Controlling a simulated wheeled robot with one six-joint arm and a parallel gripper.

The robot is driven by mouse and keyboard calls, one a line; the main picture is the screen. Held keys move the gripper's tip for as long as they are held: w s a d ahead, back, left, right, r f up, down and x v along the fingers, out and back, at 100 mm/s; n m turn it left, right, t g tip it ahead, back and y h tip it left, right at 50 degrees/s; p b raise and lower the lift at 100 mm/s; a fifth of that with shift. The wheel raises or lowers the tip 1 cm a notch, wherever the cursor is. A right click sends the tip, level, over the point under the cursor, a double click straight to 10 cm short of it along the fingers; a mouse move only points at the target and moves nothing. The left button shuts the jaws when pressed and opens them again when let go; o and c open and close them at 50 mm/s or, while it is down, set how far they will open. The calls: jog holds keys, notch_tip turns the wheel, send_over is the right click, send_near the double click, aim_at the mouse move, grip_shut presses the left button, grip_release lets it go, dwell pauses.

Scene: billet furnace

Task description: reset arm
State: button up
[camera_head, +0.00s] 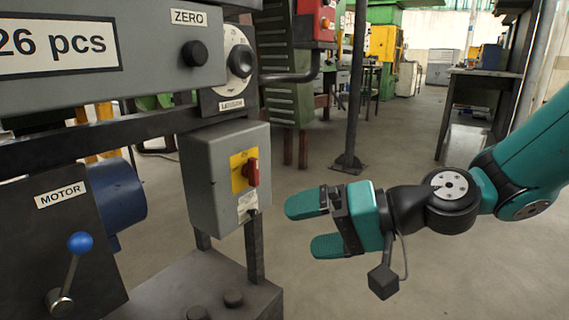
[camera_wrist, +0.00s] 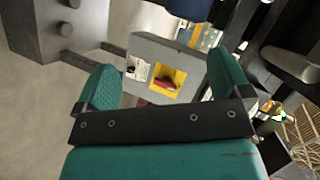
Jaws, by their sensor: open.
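My gripper (camera_head: 306,226) is open and empty, with teal fingers spread apart. In the head view it reaches in from the right and points left. Its fingertips are a little to the right of a grey switch box (camera_head: 212,195), apart from it. The box carries a red rotary switch (camera_head: 251,172) on a yellow plate. In the wrist view the same red switch (camera_wrist: 166,83) shows between the two fingers, on the grey box face (camera_wrist: 150,52). My teal arm extends to the upper right in the head view.
A grey panel (camera_head: 150,80) with a ZERO knob (camera_head: 195,53) and a dial (camera_head: 240,61) stands at upper left. A lever with a blue ball (camera_head: 80,242) sits by the MOTOR label. A dark post (camera_head: 352,90) stands behind. Floor at lower right is clear.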

jog(key=s+d+r+n+g+h+p, duration=0.1)
jog(key=s+d+n+g+h, duration=0.15)
jog(key=s+d+h, duration=0.4)
jog(key=s+d+n+g+h+p, duration=0.1)
jog(key=s+d+n+h, duration=0.2)
jog(key=s, duration=0.6)
notch_tip(320, 180, up, 38)
jog(key=p, duration=3.8)
jog(key=shift+w+a+n, duration=0.3)
jog(key=shift+a+n, duration=0.05)
jog(key=shift+a, duration=0.1)
jog(key=shift+y, duration=0.25)
